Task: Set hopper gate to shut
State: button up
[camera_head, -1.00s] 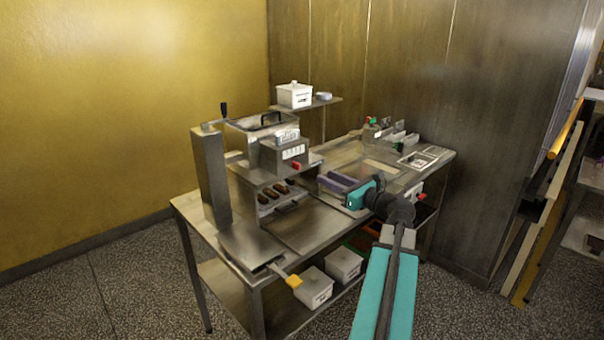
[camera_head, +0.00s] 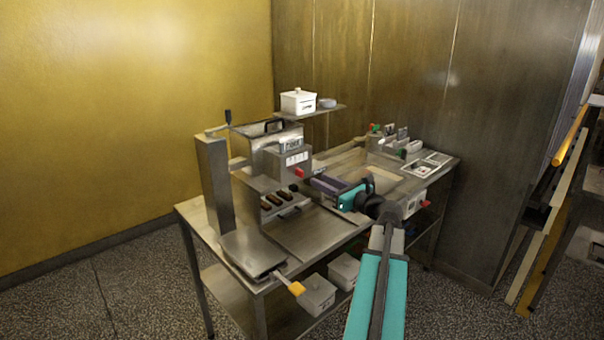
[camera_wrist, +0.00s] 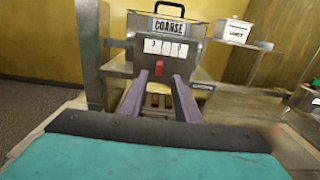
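The metal hopper (camera_head: 266,133) stands on the machine at the left of the bench, with a black handle on its lid. In the wrist view its front bears a "COARSE" plate (camera_wrist: 171,27) and a white marked strip (camera_wrist: 166,47). A red tab (camera_wrist: 159,69) shows below that strip, and in the head view (camera_head: 299,173) at the machine's right side. I take it for the gate's tab; its setting is unclear. My gripper (camera_wrist: 160,95) is open and empty, its purple fingers either side of the tab's line in the wrist view, apparently short of it.
Dark brown bars (camera_head: 278,195) lie under the hopper. A metal column (camera_head: 214,182) with a crank stands left. A yellow-ended handle (camera_head: 297,288) sticks out in front. A shelf (camera_head: 325,110) with a white lidded box (camera_head: 298,101) is behind. Other fittings (camera_head: 388,138) stand at the right.

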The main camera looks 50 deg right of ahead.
aim_at(303, 172)
jog(key=w, duration=0.3)
jog(key=w+p, duration=0.1)
jog(key=w, duration=0.2)
jog(key=w+p, duration=0.1)
jog(key=w, duration=0.2)
jog(key=shift+w+d, duration=0.25)
grip_shut()
